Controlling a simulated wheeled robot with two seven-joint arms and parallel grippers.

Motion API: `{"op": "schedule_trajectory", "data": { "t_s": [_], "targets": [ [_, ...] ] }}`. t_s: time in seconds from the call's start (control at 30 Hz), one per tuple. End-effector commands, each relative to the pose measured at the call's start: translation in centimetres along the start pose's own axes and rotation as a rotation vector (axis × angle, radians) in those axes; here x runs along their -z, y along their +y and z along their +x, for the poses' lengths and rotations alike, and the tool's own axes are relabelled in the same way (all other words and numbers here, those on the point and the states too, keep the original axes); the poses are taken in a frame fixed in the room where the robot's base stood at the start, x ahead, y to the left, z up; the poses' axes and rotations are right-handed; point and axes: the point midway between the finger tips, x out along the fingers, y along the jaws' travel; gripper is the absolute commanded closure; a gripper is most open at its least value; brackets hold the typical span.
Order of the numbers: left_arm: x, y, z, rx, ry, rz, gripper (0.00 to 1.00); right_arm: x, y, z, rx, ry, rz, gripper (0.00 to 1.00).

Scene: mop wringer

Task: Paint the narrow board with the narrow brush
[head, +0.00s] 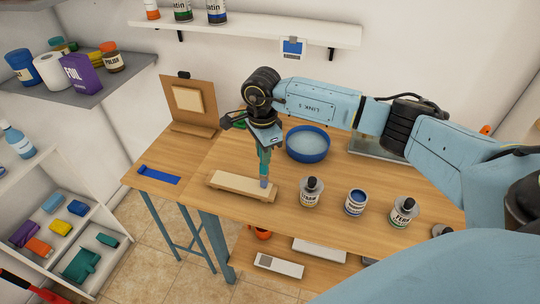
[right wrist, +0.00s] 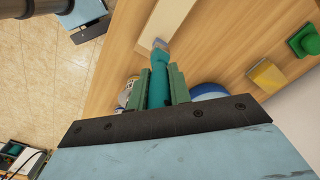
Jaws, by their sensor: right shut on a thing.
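The narrow board (head: 235,182) is pale, bare-looking wood, lying on low supports near the table's front edge. My right gripper (head: 264,152) is above the board's right end, shut on a brush with a teal handle. The brush (head: 264,168) points down, with its greyish bristles at the board's right end; I cannot tell whether they touch it. In the right wrist view the brush (right wrist: 160,80) stands between the gripper's green fingers, with the board (right wrist: 168,20) beyond its tip. My left gripper is not in view.
A blue bowl (head: 308,156) stands behind the board. Bottles (head: 311,192) and an open blue tin (head: 356,202) stand to its right. A blue strip (head: 158,175) lies left, below an upright panel (head: 194,102). A yellow block (right wrist: 267,76) and green object (right wrist: 305,42) show in the wrist view.

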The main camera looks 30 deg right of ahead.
Motion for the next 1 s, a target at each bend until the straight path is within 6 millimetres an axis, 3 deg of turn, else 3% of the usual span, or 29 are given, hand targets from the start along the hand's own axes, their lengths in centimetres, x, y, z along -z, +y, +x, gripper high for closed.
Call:
{"op": "schedule_trajectory", "data": {
  "t_s": [1.0],
  "targets": [
    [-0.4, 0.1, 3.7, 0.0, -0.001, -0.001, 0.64, -4.0, -3.9, 0.1, 0.0, -0.001, -0.001, 1.0]
  ]
}}
